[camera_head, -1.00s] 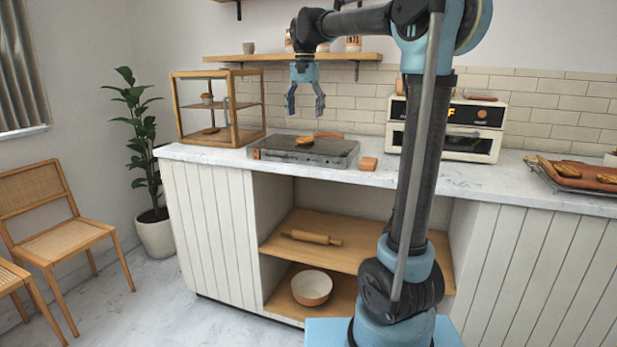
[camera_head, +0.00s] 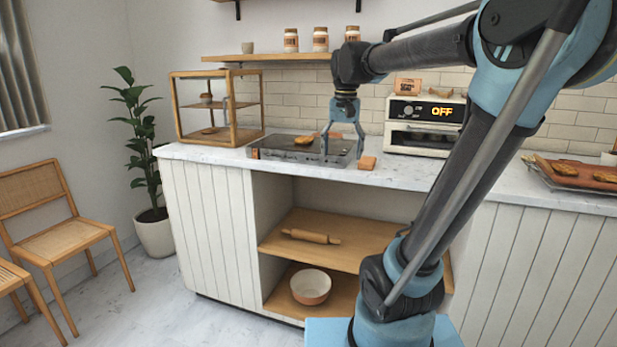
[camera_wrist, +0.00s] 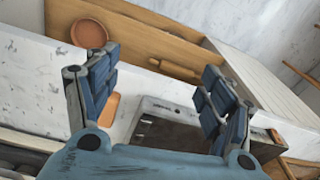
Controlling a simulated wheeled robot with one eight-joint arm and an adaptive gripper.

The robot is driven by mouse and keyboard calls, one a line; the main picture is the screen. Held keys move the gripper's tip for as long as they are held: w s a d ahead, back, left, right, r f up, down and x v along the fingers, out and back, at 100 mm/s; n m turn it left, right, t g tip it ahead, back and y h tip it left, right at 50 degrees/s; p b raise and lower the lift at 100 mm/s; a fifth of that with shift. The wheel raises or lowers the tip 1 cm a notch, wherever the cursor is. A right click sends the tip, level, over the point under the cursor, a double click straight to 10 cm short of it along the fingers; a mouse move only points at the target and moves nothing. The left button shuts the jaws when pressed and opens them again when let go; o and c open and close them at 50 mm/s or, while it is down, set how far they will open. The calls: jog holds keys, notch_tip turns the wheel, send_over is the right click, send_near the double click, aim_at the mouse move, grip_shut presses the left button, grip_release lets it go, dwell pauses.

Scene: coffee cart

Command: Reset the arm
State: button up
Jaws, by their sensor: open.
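My gripper (camera_head: 342,142) is open and empty, pointing down in front of the counter's right part of the griddle in the head view. In the wrist view its two blue fingers (camera_wrist: 155,100) stand wide apart with nothing between them. The dark griddle (camera_head: 335,153) lies on the marble counter with a brown pastry (camera_head: 304,140) on it. A small orange-brown block (camera_head: 367,162) sits on the counter just right of the griddle. The griddle also shows between and below the fingers in the wrist view (camera_wrist: 170,133).
A wooden display case (camera_head: 234,104) stands left of the griddle. A white oven (camera_head: 425,112) reading OFF stands to the right, beside a tray of pastries (camera_head: 548,176). A wall shelf (camera_head: 270,57) holds jars (camera_head: 320,39). Open shelves below hold a rolling pin (camera_head: 311,237) and a bowl (camera_head: 310,287).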

jog(key=s+d+f+n, duration=0.1)
jog(key=s+d+f, duration=0.3)
jog(key=s+f, duration=0.5)
jog(key=s+d+f+n+t, duration=0.1)
jog(key=s+d+f, duration=0.4)
jog(key=s+f, duration=0.5)
notch_tip(320, 180, down, 5)
jog(key=shift+w+f, duration=0.2)
jog(key=shift+w, duration=0.25)
jog(key=shift+c, duration=0.3)
